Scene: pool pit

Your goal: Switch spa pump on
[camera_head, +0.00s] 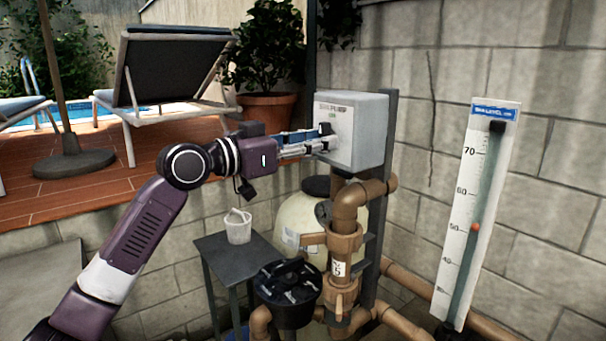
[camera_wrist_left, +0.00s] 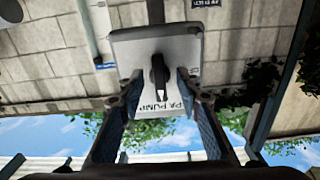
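The spa pump switch box (camera_head: 362,122) is a grey-white box on a dark post, with a printed label on its front. In the left wrist view the box (camera_wrist_left: 190,45) appears upside down, with part of the label reading "PA PUMP". A black rotary knob (camera_wrist_left: 159,76) sticks out of its front. My left gripper (camera_head: 325,140) is at the front of the box. In the left wrist view its two fingers (camera_wrist_left: 158,88) stand apart, one on each side of the knob, with gaps visible. My right gripper is not in view.
Brown pipes (camera_head: 352,205) and a cream filter tank (camera_head: 300,222) stand below the box. A black-lidded pump (camera_head: 288,285) and a small table (camera_head: 222,252) with a white bucket (camera_head: 238,228) are lower left. A gauge board (camera_head: 478,210) leans at the wall, right.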

